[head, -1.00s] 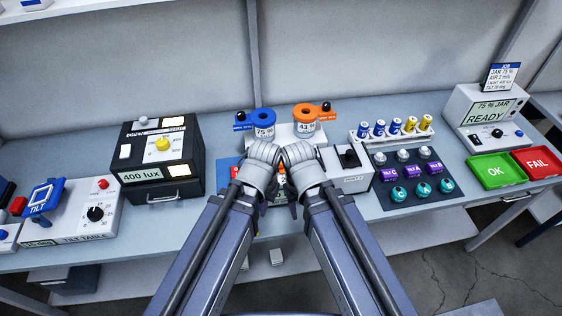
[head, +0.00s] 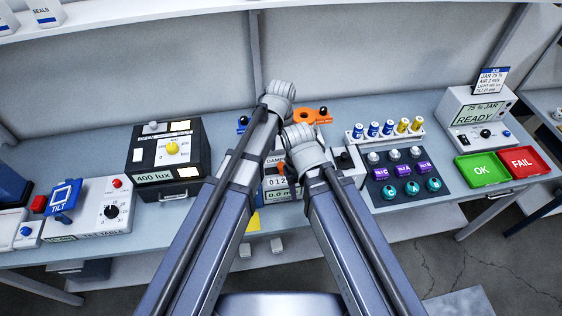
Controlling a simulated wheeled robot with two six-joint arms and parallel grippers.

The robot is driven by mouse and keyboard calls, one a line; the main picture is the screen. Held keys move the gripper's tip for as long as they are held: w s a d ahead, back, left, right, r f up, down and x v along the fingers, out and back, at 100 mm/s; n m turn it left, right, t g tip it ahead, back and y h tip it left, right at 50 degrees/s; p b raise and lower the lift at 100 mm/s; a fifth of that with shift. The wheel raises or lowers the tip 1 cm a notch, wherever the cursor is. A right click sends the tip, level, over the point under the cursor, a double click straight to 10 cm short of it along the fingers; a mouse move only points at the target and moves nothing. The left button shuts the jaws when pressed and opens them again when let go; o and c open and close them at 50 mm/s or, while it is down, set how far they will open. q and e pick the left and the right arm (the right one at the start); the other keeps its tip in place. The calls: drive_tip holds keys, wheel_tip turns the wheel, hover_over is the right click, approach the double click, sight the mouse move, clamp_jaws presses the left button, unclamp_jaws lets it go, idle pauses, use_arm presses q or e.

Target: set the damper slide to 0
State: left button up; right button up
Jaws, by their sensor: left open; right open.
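The damper unit (head: 277,186) stands between my two arms at the middle of the table. Its front shows the label "DAMPER", a partly covered row of digits starting 0 1 2, and a small display that seems to read 0.0 m. An orange-red piece (head: 282,168), seemingly the slide's knob, shows just above the digits; its exact setting cannot be read. My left gripper (head: 281,90) is beyond the unit, up near the back wall. My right gripper (head: 301,134) is above and behind the unit. Both are open, but their wrists hide the fingertips.
A black lux box (head: 168,160) and a tilt table control (head: 100,207) stand left. An orange jar ring (head: 312,116) and a blue one (head: 243,122) are behind. A vial rack (head: 386,134), a dark mat (head: 408,196) and OK (head: 482,169) and FAIL (head: 523,161) trays lie right.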

sight(281, 164)
use_arm(q)
wheel_tip(281, 164, down, 7)
drive_tip(key=b, duration=0.7)
drive_tip(key=shift+f, duration=0.2)
drive_tip(key=shift+c, duration=0.3)
clamp_jaws()
idle(0.7)
